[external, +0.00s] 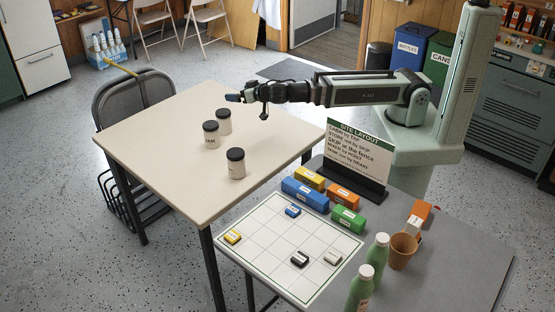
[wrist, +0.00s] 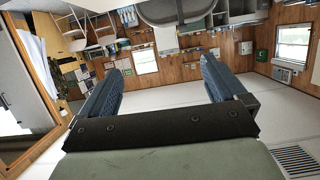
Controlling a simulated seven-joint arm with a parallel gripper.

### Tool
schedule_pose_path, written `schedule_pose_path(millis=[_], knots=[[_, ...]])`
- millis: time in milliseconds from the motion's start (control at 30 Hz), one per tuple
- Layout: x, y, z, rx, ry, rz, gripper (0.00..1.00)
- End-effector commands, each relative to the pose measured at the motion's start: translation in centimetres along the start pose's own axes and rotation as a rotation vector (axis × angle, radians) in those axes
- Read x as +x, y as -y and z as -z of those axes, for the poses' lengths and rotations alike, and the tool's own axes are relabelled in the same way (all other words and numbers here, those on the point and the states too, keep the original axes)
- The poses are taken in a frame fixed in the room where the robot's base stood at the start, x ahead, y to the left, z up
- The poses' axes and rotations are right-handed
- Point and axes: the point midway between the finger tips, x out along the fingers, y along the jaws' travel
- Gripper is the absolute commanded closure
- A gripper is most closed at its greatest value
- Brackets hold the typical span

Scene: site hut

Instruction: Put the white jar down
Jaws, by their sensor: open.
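Three white jars with black lids stand upright on the cream table (external: 160,110) in the external view: a far jar (external: 224,126), a left jar (external: 211,140) with a dark, hard-to-read label, and a near jar (external: 236,169). My gripper (external: 243,97) is stretched out over the far part of the cream table, beyond the jars and apart from them. In the wrist view my gripper (wrist: 160,85) has its two blue fingers wide apart with nothing between them. No jar shows in the wrist view.
A grey table (external: 440,285) at the front right holds a white grid board (external: 270,240) with small blocks, coloured boxes, a layout sign (external: 355,155), green bottles (external: 362,290) and a brown cup (external: 402,252). A dark chair (external: 140,100) stands left. The cream table's left part is clear.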

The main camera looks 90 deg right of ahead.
Motion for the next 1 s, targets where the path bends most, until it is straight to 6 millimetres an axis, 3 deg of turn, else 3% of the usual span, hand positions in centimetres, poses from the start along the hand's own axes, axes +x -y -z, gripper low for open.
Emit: schedule_pose_path(millis=[67,700,867,1000], knots=[[-0.4,0.3,0.2,-0.029,-0.034,0.001,0.02],[2.9,0.1,-9.1,-0.024,-0.027,0.000,0.02],[3.5,0.1,-9.9,-0.023,-0.027,0.000,0.02],[5.3,0.1,-9.9,-0.021,-0.027,-0.002,0.02]])
